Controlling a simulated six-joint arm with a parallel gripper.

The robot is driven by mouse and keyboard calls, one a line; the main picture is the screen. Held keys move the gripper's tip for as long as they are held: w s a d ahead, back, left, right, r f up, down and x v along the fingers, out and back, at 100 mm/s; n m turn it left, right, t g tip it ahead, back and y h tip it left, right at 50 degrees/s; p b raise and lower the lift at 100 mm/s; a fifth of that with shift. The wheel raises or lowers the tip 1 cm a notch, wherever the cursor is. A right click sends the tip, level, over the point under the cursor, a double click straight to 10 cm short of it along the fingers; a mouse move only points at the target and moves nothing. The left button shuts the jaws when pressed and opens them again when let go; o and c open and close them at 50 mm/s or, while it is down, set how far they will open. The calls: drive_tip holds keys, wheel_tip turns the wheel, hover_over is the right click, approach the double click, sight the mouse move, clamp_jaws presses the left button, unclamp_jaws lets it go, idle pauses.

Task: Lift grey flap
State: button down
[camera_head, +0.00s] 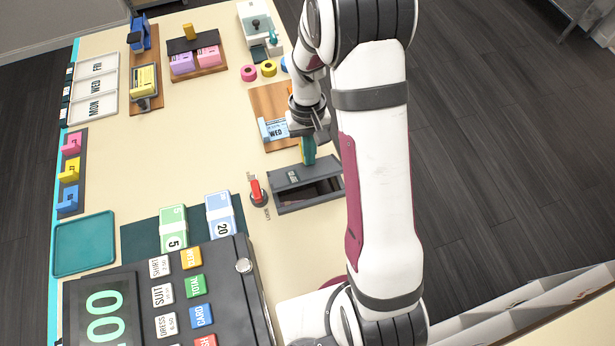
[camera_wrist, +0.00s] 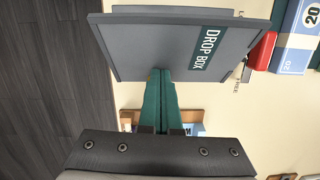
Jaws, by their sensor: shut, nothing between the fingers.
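The grey drop box (camera_head: 309,207) stands on the table near its right edge, left of my arm in the head view. Its grey flap (camera_head: 292,174), with a small dark label, shows above a dark opening, where part of the inside is visible. In the wrist view the grey panel (camera_wrist: 165,48) reads "DROP BOX" and fills the upper middle. My gripper (camera_head: 309,161) points down at the flap's far edge, its teal fingers together and empty. In the wrist view the fingertips (camera_wrist: 162,72) meet the panel's lower edge; I cannot tell whether they touch it.
A red switch (camera_head: 257,191) stands just left of the box. A wooden board (camera_head: 268,104) with a blue "WED" card (camera_head: 274,130) lies behind it. Green (camera_head: 173,228) and blue (camera_head: 220,213) note stacks and a dark till (camera_head: 170,290) are at the front left. The table's middle is clear.

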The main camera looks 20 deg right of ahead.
drive_tip(key=w+t, duration=0.1)
drive_tip(key=w, duration=0.2)
drive_tip(key=w+t, duration=0.1)
drive_tip(key=w, duration=0.2)
drive_tip(key=shift+a+f+n, duration=0.1)
drive_tip(key=shift+f+n, duration=0.05)
drive_tip(key=shift+n, duration=0.25)
wheel_tip(320, 180, up, 9)
drive_tip(key=w, duration=0.1)
idle(0.8)
